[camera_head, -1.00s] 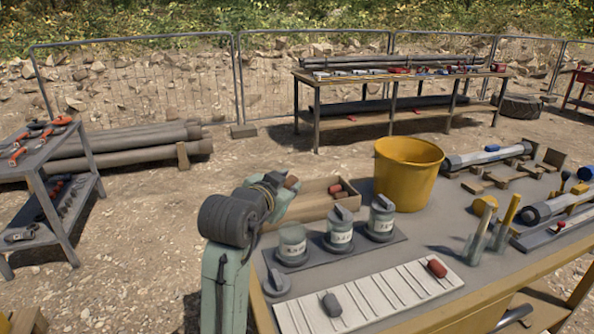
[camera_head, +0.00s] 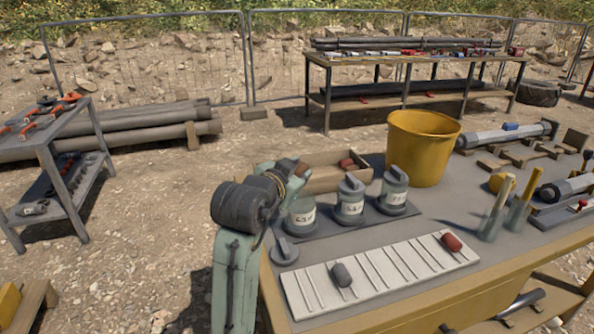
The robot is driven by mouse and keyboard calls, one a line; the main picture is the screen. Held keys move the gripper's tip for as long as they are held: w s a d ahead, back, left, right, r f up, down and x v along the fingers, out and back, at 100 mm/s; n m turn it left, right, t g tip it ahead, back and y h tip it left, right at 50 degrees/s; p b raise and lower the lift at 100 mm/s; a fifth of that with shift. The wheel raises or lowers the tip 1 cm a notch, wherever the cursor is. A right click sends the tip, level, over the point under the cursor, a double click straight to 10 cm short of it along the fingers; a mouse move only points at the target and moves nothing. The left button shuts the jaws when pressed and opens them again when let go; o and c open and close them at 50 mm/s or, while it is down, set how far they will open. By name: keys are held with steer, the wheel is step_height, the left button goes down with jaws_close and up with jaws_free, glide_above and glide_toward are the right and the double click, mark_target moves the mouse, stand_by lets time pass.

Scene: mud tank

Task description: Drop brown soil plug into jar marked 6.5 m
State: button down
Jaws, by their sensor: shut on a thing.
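My gripper (camera_head: 287,176) is above the left jar (camera_head: 301,217), at the end of my pale green arm. It is shut on the brown soil plug, which I cannot clearly pick out now; it blends with the gripper and the crate behind. The left jar looks open at the top. A grey lid (camera_head: 284,251) with a handle lies on the table in front of it. The middle jar (camera_head: 350,205) and right jar (camera_head: 394,192) have grey lids on. All three stand in a row on a dark mat. The jar labels are too small to read for certain.
A white grooved tray (camera_head: 385,279) in front holds a grey plug (camera_head: 342,275) and a red plug (camera_head: 451,242). A wooden crate (camera_head: 322,180) stands behind the jars. A yellow bucket (camera_head: 419,150) stands at their right, with upright tubes (camera_head: 494,212) further right.

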steer(key=c, duration=1.3)
jaws_free()
steer(key=v, duration=1.2)
